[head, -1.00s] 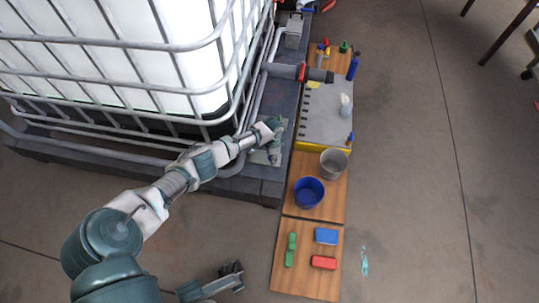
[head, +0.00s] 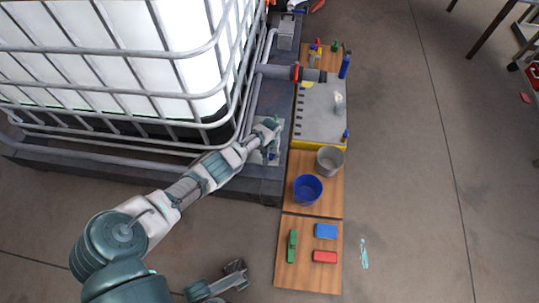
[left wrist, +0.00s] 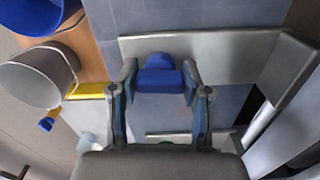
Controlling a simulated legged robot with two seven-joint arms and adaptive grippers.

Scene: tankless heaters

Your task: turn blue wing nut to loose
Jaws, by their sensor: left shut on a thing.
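The blue wing nut (left wrist: 158,76) shows in the left wrist view between the two fingers of my left gripper (left wrist: 159,88), in front of a grey metal plate (left wrist: 225,55). My left gripper is shut on it, one finger at each side. In the head view my left gripper (head: 269,135) is at the corner of the dark base under the caged white tank, and a bit of blue shows just below it. My right gripper (head: 236,276) is low in the head view, over bare floor and away from the nut; its finger opening is unclear.
The caged white tank (head: 110,60) stands close on the left. Right of the base, wooden boards (head: 310,255) bear a blue bucket (head: 307,189), a grey bucket (head: 330,160) and red, blue and green blocks. A pipe (head: 300,73) juts out above.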

